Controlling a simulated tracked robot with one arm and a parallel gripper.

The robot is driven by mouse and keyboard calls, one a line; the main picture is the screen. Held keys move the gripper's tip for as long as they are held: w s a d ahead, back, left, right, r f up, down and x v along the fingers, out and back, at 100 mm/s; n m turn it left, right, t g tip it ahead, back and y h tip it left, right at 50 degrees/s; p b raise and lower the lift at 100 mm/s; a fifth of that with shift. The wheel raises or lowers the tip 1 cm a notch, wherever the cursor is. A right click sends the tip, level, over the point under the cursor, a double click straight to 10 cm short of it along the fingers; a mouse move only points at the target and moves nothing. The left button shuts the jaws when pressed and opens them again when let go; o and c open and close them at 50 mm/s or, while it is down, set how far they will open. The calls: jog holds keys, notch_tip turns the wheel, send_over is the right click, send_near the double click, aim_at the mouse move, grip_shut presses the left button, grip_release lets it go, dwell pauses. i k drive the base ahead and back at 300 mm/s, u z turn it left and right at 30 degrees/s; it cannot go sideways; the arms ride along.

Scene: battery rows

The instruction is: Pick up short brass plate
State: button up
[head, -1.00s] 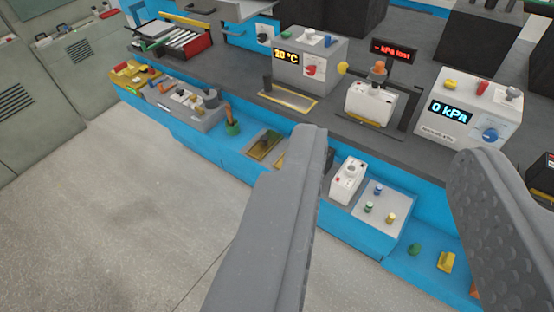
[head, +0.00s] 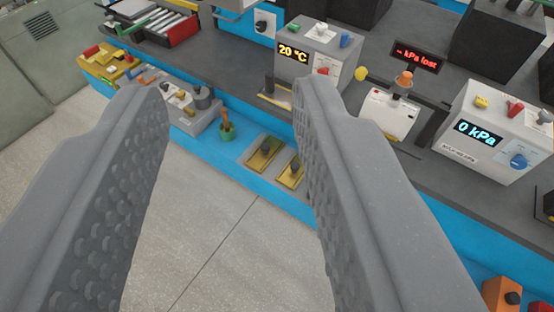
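Two brass plates lie side by side on a small grey tray (head: 247,158) on the blue lower ledge. The left plate (head: 263,154) looks longer; the right one (head: 291,171) looks shorter, and I take it as the short brass plate. Each has a dark knob or hole on it. My gripper (head: 235,92) is open and empty, its two grey studded fingers wide apart in the foreground. The plates show between the fingers, farther away and apart from them. The short plate is close beside the right finger in the picture.
A green pot with an orange handle (head: 227,130) stands left of the tray, beside a grey device (head: 187,108). The dark bench with instruments, including a 20 °C box (head: 315,55), rises behind the ledge. Open floor (head: 215,230) lies in front.

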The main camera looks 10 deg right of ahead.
aim_at(292, 174)
jog(key=i, duration=0.3)
jog(key=u, duration=0.2)
jog(key=k, duration=1.2)
jog(key=u, duration=0.5)
jog(key=i, duration=1.7)
jog(key=z, duration=0.85)
